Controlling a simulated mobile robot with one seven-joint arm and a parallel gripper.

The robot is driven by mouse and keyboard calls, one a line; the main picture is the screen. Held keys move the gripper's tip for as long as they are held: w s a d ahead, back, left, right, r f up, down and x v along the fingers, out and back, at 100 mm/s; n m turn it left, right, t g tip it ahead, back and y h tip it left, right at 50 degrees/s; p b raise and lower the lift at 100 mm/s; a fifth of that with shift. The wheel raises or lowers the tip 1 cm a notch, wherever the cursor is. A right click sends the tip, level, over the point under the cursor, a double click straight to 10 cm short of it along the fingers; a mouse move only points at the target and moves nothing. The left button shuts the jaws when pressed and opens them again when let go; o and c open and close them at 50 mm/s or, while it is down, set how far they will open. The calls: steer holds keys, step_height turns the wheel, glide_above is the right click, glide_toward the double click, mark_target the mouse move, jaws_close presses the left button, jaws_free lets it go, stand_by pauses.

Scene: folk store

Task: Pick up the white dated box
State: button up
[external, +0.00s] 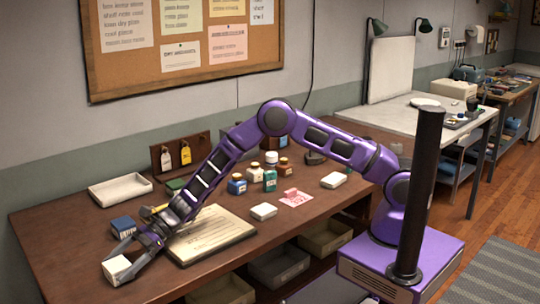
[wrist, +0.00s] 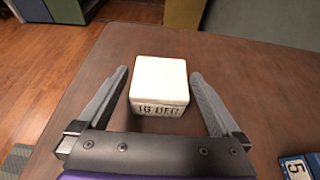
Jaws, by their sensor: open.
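The white dated box (wrist: 159,84) stands on the brown table in the wrist view, with dark lettering that looks like "16 DEC" on its near side. It also shows at the table's front left in the external view (external: 117,269). My gripper (wrist: 160,80) is open, with one finger on each side of the box. A gap shows between each finger and the box in the wrist view. In the external view my gripper (external: 128,258) is low over the table at the box.
A blue box (external: 123,227) sits close behind my gripper. A board with paper (external: 215,238) lies under my forearm. Several small bottles (external: 270,175), a white box (external: 263,211) and a white tray (external: 120,189) stand farther back.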

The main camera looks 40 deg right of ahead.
steer(key=shift+a+f, duration=0.15)
steer(key=shift+a, duration=0.25)
steer(key=shift+c, duration=0.2)
